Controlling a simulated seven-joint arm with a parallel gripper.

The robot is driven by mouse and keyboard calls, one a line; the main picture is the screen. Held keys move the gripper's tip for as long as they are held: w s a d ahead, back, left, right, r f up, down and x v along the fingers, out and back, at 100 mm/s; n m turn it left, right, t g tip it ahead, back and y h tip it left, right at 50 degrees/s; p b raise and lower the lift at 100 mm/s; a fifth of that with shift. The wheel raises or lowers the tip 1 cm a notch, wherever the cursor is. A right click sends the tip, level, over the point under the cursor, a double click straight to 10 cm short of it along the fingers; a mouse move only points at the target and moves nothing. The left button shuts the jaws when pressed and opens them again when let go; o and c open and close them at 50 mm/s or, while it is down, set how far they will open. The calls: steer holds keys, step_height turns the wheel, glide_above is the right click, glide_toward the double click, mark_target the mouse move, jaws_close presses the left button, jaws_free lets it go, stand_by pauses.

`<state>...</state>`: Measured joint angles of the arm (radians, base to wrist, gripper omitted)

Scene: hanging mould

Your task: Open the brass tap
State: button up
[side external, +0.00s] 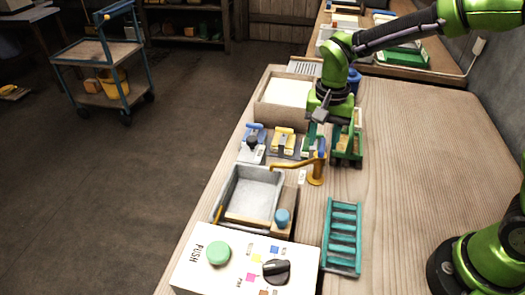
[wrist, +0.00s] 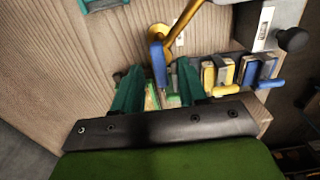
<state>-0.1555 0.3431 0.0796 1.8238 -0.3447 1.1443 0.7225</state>
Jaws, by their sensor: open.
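The brass tap (side external: 315,174) stands upright on the bench, its spout reaching left over the grey basin (side external: 228,190). Its blue lever (side external: 321,148) is at the top. My gripper (side external: 318,138) is just above and behind the lever, pointing down. In the wrist view, my gripper (wrist: 159,68) is open, with its two teal fingers apart. The blue lever (wrist: 158,58) shows between the fingertips, and the brass spout (wrist: 186,18) runs up beyond it. I cannot tell whether a finger touches the lever.
Blue and yellow toggle clamps (side external: 283,141) stand left of the tap. A green cart (side external: 347,146) is close on the right. A teal rack (side external: 342,237) and a white panel with a green button (side external: 218,252) are in front.

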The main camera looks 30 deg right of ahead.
steer(key=shift+f, duration=0.6)
jaws_close()
